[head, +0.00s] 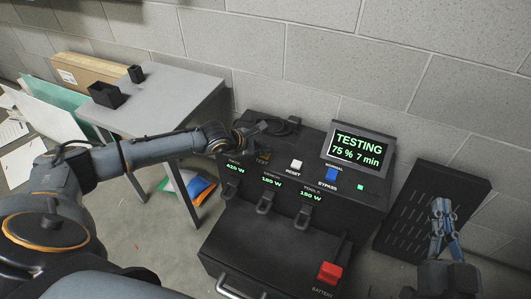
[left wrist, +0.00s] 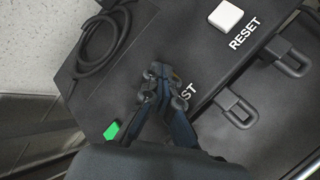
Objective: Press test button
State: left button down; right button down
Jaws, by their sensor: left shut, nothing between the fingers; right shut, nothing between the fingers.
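The test unit is a dark console (head: 330,205) with a sloped top. The TEST label (head: 262,161) shows faintly just below my left gripper (head: 256,129), whose fingers are closed and empty. In the left wrist view, the left gripper's fingertips (left wrist: 165,85) cover the start of the TEST label (left wrist: 187,93). The test button itself is hidden there, and I cannot tell whether the fingers touch it. The screen (head: 358,147) reads "TESTING 75 % 7 min". My right gripper (head: 443,208) is shut and empty at the right, apart from the console.
A white RESET button (head: 296,164), also in the left wrist view (left wrist: 226,16), and a blue BYPASS switch (head: 331,175) stand nearby. A red battery connector (head: 330,272) is at the front. A coiled black cable (left wrist: 97,45) lies behind. A grey table (head: 165,95) stands left.

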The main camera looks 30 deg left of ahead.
jog(key=shift+r, duration=0.25)
dwell(0.4)
pick_arm(q)
jog(key=shift+r, duration=0.3)
jog(key=shift+r+p, duration=0.5)
pick_arm(e)
jog(key=shift+s+d+f+g+h, duration=0.15)
jog(key=shift+f+g, duration=0.25)
jog(key=shift+f, duration=0.4)
jog(key=shift+w+d+f+g+h, duration=0.1)
jog(key=shift+f+g+h, duration=0.1)
jog(key=shift+f+g, duration=0.4)
jog(key=shift+s+d+f+g+h, duration=0.1)
jog(key=shift+f+g+h, duration=0.1)
jog(key=shift+f, duration=0.75)
